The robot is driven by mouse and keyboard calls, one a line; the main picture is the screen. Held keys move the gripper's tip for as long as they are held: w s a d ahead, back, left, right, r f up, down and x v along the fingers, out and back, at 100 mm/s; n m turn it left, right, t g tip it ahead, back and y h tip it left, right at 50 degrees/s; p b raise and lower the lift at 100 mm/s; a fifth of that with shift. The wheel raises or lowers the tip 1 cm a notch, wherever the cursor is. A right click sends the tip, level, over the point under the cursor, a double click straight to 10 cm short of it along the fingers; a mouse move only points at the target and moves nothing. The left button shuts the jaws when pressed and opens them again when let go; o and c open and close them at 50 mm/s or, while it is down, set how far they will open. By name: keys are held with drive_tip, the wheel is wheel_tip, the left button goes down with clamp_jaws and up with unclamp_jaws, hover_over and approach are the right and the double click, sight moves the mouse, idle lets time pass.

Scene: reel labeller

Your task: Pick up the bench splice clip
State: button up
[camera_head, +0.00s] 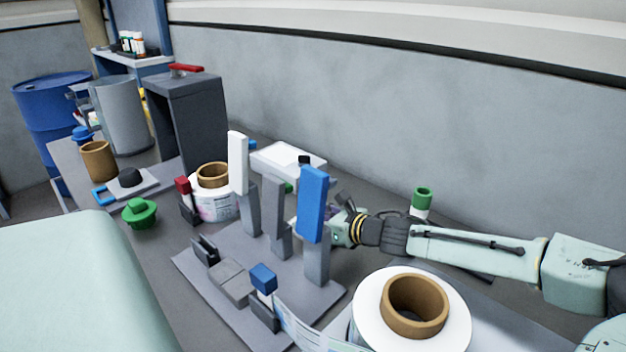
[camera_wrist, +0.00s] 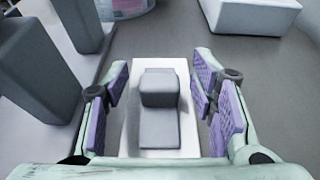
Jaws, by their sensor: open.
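In the wrist view a small grey stepped piece (camera_wrist: 158,125), which looks like the bench splice clip, lies on a white plate (camera_wrist: 190,66). My gripper (camera_wrist: 163,84) is open, with one purple-padded finger on either side of the piece. There is a visible gap on both sides, and nothing is held. In the head view my gripper (camera_head: 335,222) is behind the blue-topped post (camera_head: 313,205), which hides most of the fingers. The grey piece cannot be made out in that view.
The grey fixture (camera_head: 215,280) with upright posts stands close in front of my gripper. A large label reel (camera_head: 370,305) lies at front right. A white box (camera_head: 290,158) sits behind the posts. A green-topped bottle (camera_head: 421,204) stands just behind my arm.

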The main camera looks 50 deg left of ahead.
drive_tip(key=c, duration=1.1)
drive_tip(key=shift+r, duration=0.1)
drive_tip(key=shift+c, duration=0.2)
